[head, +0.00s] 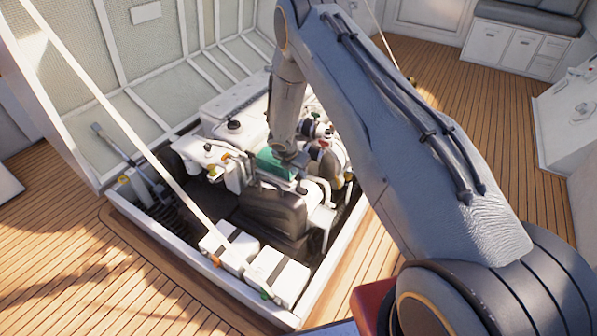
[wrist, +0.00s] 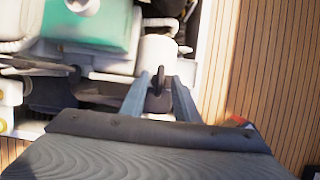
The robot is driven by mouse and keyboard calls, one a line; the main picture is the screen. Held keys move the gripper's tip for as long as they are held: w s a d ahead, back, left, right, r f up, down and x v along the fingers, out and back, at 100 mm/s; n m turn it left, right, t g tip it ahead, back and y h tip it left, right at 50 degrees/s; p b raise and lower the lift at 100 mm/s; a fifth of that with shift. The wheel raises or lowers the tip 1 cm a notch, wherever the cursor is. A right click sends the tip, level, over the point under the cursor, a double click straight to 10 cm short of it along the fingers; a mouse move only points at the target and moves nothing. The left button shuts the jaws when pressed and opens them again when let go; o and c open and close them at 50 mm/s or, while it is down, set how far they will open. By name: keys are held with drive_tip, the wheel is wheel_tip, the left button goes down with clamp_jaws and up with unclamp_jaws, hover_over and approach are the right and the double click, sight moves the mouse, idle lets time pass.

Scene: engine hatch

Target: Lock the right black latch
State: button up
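A small black latch (wrist: 158,79) stands in front of a white cylinder (wrist: 158,52) in the wrist view. My gripper (wrist: 160,92) has its two grey-blue fingers apart, one on each side of the latch, with gaps visible between. I cannot tell the depth between fingertips and latch. A teal cover (wrist: 100,28) with a white cap lies up and left. In the head view the teal cover (head: 276,164) shows beside my arm's end; the fingers and the latch cannot be made out there.
The engine bay holds white machinery, hoses and a dark block (head: 270,212). Two white boxes (head: 279,277) sit at its front edge. A white strut (head: 135,137) crosses diagonally, and the raised hatch (head: 150,60) stands behind. Wooden deck (head: 480,130) to the right is clear.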

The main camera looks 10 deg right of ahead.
clamp_jaws()
drive_tip(key=shift+w, duration=0.1)
drive_tip(key=m+b, duration=0.1)
drive_tip(key=b, duration=0.1)
drive_tip(key=m+g+b, duration=0.1)
drive_tip(key=m+b, duration=0.1)
drive_tip(key=shift+w+a+f+m+h, duration=0.1)
drive_tip(key=shift+w+m+h, duration=0.05)
drive_tip(key=shift+m+h, duration=0.2)
drive_tip(key=shift+w+m+g+b, duration=0.1)
drive_tip(key=shift+m+g+b, duration=0.75)
drive_tip(key=shift+m+b, duration=1.3)
drive_tip(key=shift+w+m+g+b, duration=0.15)
drive_tip(key=shift+m+g+b, duration=0.75)
drive_tip(key=shift+m+b, duration=1.2)
drive_tip(key=shift+w+m+g+b, duration=0.1)
drive_tip(key=shift+m+g+b, duration=1.05)
drive_tip(key=shift+m, duration=1.75)
drive_tip(key=shift+b, duration=0.3)
